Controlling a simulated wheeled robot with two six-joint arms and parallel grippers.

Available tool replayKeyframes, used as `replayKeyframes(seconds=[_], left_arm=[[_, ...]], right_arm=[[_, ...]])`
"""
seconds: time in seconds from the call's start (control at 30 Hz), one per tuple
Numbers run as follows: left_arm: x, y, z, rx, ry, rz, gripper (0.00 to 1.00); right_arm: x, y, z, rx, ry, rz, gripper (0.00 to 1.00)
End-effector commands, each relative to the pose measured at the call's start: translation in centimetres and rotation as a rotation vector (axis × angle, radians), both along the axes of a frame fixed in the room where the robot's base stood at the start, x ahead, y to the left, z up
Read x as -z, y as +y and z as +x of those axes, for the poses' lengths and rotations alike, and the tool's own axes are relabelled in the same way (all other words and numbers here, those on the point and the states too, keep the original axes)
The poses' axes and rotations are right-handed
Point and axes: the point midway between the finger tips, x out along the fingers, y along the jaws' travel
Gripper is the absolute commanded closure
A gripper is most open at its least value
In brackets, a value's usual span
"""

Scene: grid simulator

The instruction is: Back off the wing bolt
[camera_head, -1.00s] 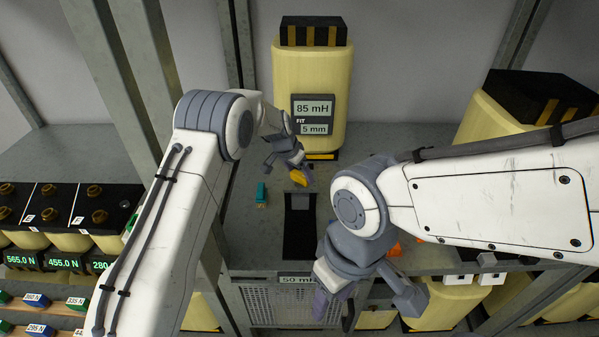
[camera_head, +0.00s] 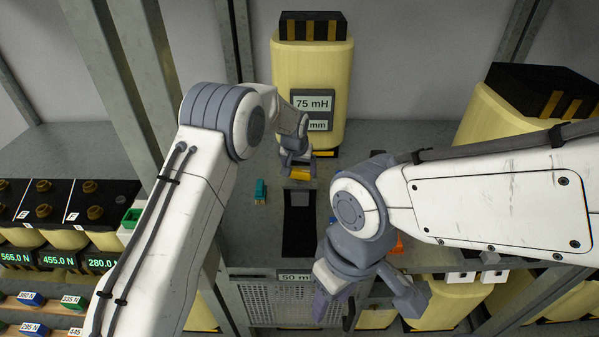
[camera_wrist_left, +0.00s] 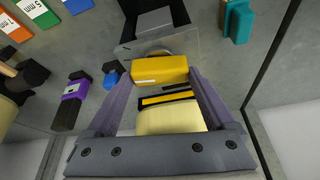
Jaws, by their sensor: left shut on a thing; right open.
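The yellow wing bolt (camera_head: 299,174) sits in front of the tall cream coil unit (camera_head: 312,85), whose display (camera_head: 313,104) reads 75 mH. My left gripper (camera_head: 297,163) is shut on the wing bolt. In the left wrist view the yellow wing (camera_wrist_left: 160,70) lies level between the fingertips, with a grey plate (camera_wrist_left: 195,48) and part of a round disc just beyond it. The bolt's shank is hidden. My right gripper (camera_head: 365,302) is open and empty, low in front of the shelf edge.
A teal piece (camera_head: 261,192) lies left of the black slot (camera_head: 299,225). The shelf front carries a 50 mH label (camera_head: 297,277). A second cream unit (camera_head: 510,125) stands at right. Units with force displays (camera_head: 57,258) are at left. Grey posts (camera_head: 235,45) rise near my left arm.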

Motion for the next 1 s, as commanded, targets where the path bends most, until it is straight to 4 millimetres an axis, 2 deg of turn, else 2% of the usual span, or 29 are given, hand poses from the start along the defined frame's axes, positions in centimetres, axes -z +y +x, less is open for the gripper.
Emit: replayKeyframes(seconds=[0.03,0.3,0.53,0.77,1.0], left_arm=[[0.3,-0.2,0.1,-0.038,-0.004,0.001,0.68],[0.4,-0.3,0.1,-0.298,-0.005,-0.001,0.68],[0.2,-0.4,0.2,-0.517,-0.006,-0.001,0.68],[0.0,-0.6,0.2,-0.738,-0.004,-0.001,0.68],[-0.4,-0.6,0.3,-0.964,-0.003,-0.001,0.68]], right_arm=[[1.0,0.0,0.0,-0.001,0.0,0.0,0.5],[4.2,0.0,0.0,0.0,0.0,0.0,0.5],[6.1,0.0,0.0,0.005,0.0,0.0,0.5],[6.5,0.0,0.0,0.006,0.001,0.0,0.5],[5.1,0.0,0.0,0.005,0.0,0.0,0.5]])
